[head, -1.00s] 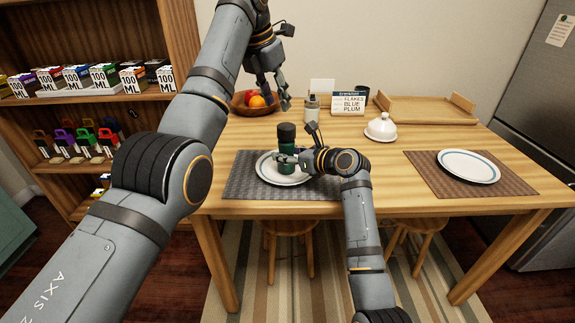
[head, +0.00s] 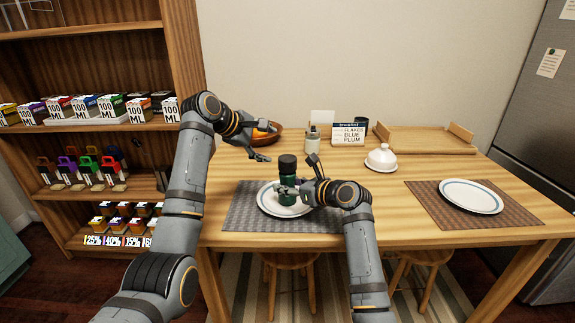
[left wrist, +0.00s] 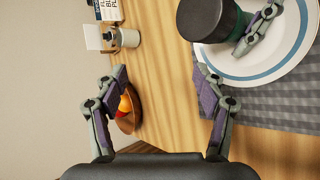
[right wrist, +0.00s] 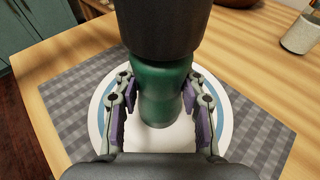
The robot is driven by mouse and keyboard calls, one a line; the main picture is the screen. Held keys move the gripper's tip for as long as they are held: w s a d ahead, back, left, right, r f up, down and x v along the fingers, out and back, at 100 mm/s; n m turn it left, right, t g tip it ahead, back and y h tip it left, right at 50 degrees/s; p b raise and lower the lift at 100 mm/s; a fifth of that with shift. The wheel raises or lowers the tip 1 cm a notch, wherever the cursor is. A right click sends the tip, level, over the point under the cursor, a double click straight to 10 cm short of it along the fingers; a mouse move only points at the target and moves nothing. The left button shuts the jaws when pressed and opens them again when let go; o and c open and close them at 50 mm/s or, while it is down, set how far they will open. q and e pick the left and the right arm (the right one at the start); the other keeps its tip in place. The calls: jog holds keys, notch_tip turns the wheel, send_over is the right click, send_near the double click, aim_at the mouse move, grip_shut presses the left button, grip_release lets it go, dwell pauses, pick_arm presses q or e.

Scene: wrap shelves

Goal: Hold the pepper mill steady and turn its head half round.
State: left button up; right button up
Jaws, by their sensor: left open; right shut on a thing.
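The pepper mill (head: 288,180) has a dark green body and a black head (head: 288,162). It stands upright over the white plate on the grey mat. My right gripper (head: 283,188) is shut on its green body. The right wrist view shows the purple-padded fingers on both sides of the green body (right wrist: 160,95), below the black head (right wrist: 160,25). My left gripper (head: 262,148) is open and empty, to the left of and a little above the mill's head. In the left wrist view the mill's black head (left wrist: 212,18) is at the top, beyond the open fingers (left wrist: 162,80).
The plate (head: 265,200) lies on a grey woven mat (head: 240,212). Behind are a fruit bowl (head: 275,138), a small bottle (head: 312,140) and a sign (head: 348,134). A white domed dish (head: 381,158) and a second plate (head: 470,196) stand to the right. Shelves are at left.

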aim_at(281, 167)
pick_arm(q)
jog(key=s+a+f+m+t+h, duration=0.1)
jog(key=s+f+m+t+h, duration=0.15)
jog(key=s+m, duration=0.6)
jog(key=s+a+f+m+t+h, duration=0.2)
jog(key=s+m+t+h, duration=0.1)
jog(key=m, duration=1.1)
jog(key=shift+g, duration=0.25)
jog(key=x, duration=1.2)
jog(key=shift+s+d, duration=0.15)
jog(key=shift+d, duration=0.05)
jog(key=c, duration=1.2)
